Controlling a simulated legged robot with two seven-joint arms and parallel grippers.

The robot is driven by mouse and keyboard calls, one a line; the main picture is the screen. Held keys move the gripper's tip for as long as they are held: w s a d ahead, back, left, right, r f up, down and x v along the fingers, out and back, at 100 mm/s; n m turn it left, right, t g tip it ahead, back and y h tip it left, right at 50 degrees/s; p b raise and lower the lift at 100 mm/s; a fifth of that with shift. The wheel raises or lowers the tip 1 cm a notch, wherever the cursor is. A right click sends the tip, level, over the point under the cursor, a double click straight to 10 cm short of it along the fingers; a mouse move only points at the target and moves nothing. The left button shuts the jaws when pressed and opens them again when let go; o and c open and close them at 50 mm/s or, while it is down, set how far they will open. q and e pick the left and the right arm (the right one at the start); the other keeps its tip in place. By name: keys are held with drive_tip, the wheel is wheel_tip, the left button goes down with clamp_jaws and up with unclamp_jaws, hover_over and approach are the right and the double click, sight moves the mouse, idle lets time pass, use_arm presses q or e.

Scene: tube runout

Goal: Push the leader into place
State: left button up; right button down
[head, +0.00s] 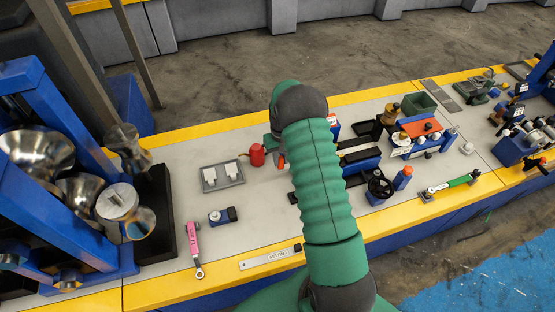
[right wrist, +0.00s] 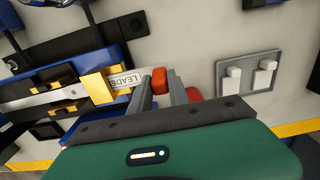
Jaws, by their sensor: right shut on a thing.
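The leader (right wrist: 125,79) shows in the right wrist view as a pale strip with a partly covered label reading "LEADE". It lies at the yellow block (right wrist: 98,87) of a blue fixture (right wrist: 115,56). My right gripper (right wrist: 160,92) is shut on a red block (right wrist: 160,80) at the leader's near end; the fingers hide part of it. In the head view my green right arm covers most of the gripper and the leader. A little red (head: 281,161) shows beside the arm there. My left gripper is not in view.
A pink-handled wrench (head: 194,243) and a small dark block (head: 231,214) lie nearer. The bench between them is clear.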

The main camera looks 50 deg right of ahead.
drive_tip(key=shift+s+d, duration=0.45)
drive_tip(key=shift+d, duration=0.3)
drive_tip(key=shift+s+d, duration=0.45)
drive_tip(key=shift+d, duration=0.25)
drive_tip(key=c, duration=1.2)
unclamp_jaws()
drive_tip(key=shift+o, duration=0.2)
wheel_tip(320, 180, up, 17)
drive_tip(key=shift+f+b, duration=0.15)
drive_tip(key=shift+b, duration=0.3)
drive_tip(key=shift+d, duration=0.1)
